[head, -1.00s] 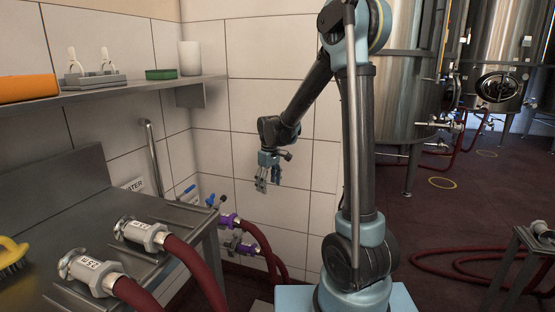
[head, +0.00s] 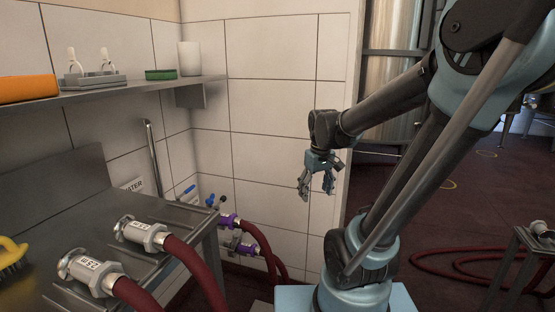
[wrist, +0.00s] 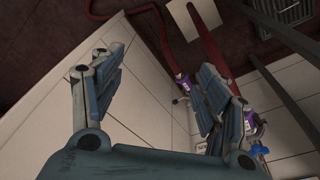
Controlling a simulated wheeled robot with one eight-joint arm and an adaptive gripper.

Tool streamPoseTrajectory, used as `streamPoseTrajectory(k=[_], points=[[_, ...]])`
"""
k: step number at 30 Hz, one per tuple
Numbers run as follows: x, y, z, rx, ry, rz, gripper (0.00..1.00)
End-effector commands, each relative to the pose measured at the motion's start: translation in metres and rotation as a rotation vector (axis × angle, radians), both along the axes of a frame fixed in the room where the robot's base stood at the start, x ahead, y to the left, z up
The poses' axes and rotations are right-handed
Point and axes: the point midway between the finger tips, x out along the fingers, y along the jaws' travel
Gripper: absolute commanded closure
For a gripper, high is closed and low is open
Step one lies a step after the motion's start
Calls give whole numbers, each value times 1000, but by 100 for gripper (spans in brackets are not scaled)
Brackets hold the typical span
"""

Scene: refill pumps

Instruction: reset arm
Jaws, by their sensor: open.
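My gripper (head: 317,188) hangs in the air in front of the white tiled wall (head: 272,110), its fingers pointing down. It is open and nothing is between the fingers. The wrist view also shows my gripper (wrist: 160,90) with its two fingers spread wide apart. Beyond the fingers in that view are the tiles, the dark red floor and a red hose.
A steel table (head: 190,218) at left bears two hose couplings (head: 140,234) with red hoses. Purple-collared valves (head: 229,221) sit on the wall. A shelf (head: 130,87) holds a white cup, a green sponge and an orange item. Red hoses lie on the floor at right.

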Motion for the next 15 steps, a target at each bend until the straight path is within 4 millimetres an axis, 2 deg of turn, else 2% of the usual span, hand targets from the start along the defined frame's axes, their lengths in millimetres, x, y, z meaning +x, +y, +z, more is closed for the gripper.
streamPoseTrajectory(k=[3, 15], points=[[-25, -14, -5, 5, -9, -63, 32], [-97, -47, -34, 26, -36, -266, 32]])
